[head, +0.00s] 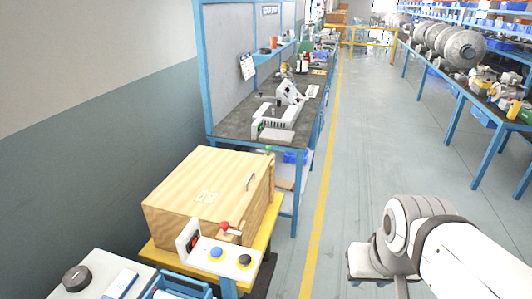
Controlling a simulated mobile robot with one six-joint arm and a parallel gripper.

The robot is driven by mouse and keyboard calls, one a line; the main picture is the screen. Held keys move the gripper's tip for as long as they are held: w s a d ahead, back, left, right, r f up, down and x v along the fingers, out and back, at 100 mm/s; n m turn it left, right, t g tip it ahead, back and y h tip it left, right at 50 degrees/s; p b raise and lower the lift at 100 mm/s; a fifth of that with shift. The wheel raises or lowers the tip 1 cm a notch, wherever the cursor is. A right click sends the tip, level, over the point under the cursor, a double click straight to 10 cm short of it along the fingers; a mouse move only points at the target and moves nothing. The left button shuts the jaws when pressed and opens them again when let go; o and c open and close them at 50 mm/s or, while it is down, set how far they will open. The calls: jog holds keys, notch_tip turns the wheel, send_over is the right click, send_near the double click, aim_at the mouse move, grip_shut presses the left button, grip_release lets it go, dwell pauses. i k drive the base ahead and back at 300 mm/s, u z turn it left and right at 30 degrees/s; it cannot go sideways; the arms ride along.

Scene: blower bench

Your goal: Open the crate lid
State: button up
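A wooden crate (160,221) stands on a yellow-edged stand at the lower left in the head view. Its pale wooden lid (190,180) lies flat on top and looks shut. A small dark handle (251,181) sits near the lid's right edge. My white and grey arm shows at the lower right, well to the right of the crate and apart from it. My gripper's fingers cannot be made out in the head view.
A control panel with blue and black buttons (216,252) and a red-knobbed lever (225,226) stands at the crate's front. A green knob (269,149) is at its far right corner. A workbench (235,126) stands behind. The aisle floor (365,150) is clear.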

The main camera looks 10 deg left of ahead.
aim_at(212, 185)
jog(key=u, duration=0.15)
jog(key=i, duration=0.95)
jog(key=u, duration=0.5)
jog(key=k, duration=0.85)
jog(key=u, duration=0.15)
jog(key=i, duration=0.85)
